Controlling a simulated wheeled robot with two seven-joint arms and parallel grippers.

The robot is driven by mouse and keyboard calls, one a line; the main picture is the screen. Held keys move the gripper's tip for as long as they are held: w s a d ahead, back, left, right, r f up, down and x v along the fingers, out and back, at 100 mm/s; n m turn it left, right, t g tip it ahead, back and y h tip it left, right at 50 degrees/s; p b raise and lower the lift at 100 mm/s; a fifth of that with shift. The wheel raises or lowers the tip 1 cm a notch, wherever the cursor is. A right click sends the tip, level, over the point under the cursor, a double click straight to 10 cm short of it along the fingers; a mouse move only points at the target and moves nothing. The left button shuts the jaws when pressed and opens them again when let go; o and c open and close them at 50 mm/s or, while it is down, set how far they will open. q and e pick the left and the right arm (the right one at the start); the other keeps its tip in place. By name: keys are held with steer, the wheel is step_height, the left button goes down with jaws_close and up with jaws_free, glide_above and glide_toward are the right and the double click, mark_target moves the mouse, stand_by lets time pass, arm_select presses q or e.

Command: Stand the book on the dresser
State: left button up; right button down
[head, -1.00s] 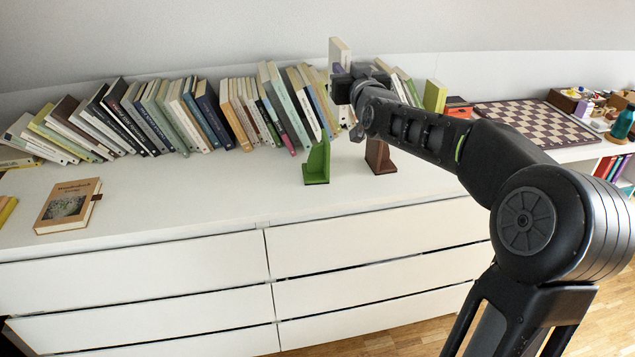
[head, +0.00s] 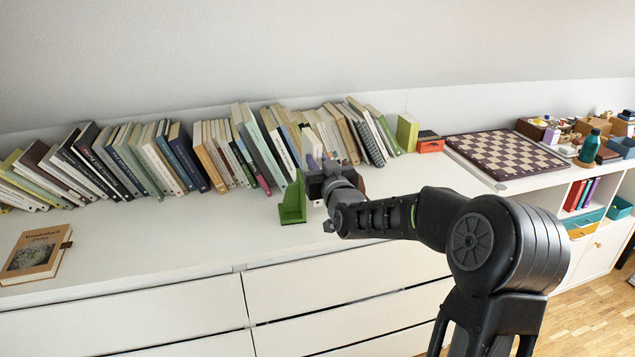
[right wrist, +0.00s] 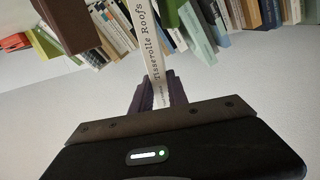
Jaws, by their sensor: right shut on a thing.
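The pale book, its spine reading "Tisserolle Roofs" (right wrist: 150,50), is between the fingers of my right gripper (right wrist: 158,92) in the right wrist view. In the head view my right gripper (head: 318,180) is low over the dresser top (head: 180,235), just right of the green bookend (head: 292,203), and hides most of the held book. I cannot tell whether the book touches the dresser. A brown bookend (right wrist: 65,22) stands beside the book in the right wrist view; in the head view it is mostly hidden behind my gripper. My left gripper is not in view.
A row of leaning books (head: 165,155) lines the wall behind. A brown book (head: 38,250) lies flat at the left. A chessboard (head: 503,152), a green book (head: 407,133) and a red box (head: 430,143) are at the right. The front middle-left of the dresser top is clear.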

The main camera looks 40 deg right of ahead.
steer(key=shift+f, duration=0.2)
steer(key=shift+f, duration=2.35)
steer(key=shift+f+b, duration=0.1)
steer(key=shift+b, duration=0.3)
steer(key=c, duration=1.3)
jaws_free()
